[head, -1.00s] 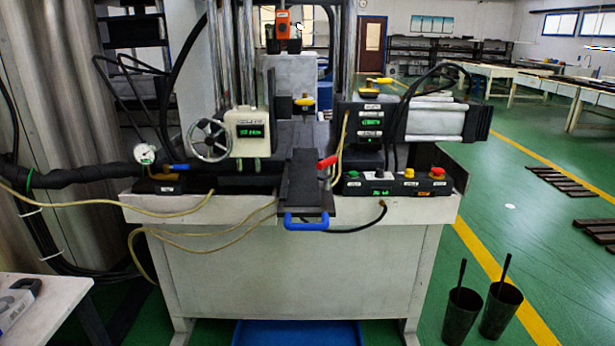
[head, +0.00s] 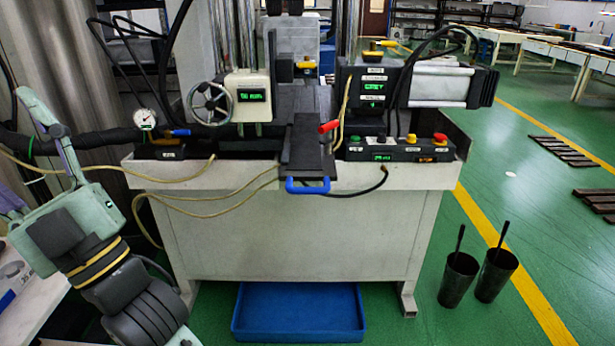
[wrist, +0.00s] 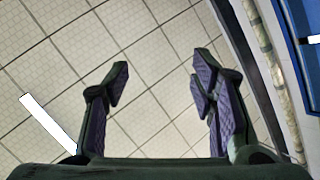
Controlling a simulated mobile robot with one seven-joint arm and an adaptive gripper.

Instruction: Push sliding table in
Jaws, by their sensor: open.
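The sliding table (head: 303,142) is a dark narrow plate at the middle front of the machine. Its front end, with a blue handle (head: 308,186), sticks out past the white bench edge in the head view. A red-tipped lever (head: 328,127) stands at its right side. My gripper (wrist: 160,80) shows in the wrist view with its two fingers wide apart and nothing between them. Behind the fingers is a tiled, ceiling-like surface. In the head view my arm is at the lower left, well away from the handle, and the fingers cannot be made out there.
A control panel (head: 397,149) with buttons sits right of the sliding table. A handwheel (head: 208,104) and gauge (head: 144,119) are to the left. Yellow hoses (head: 190,204) hang across the bench front. A blue tray (head: 299,313) lies below. Two black buckets (head: 458,279) stand right on green floor.

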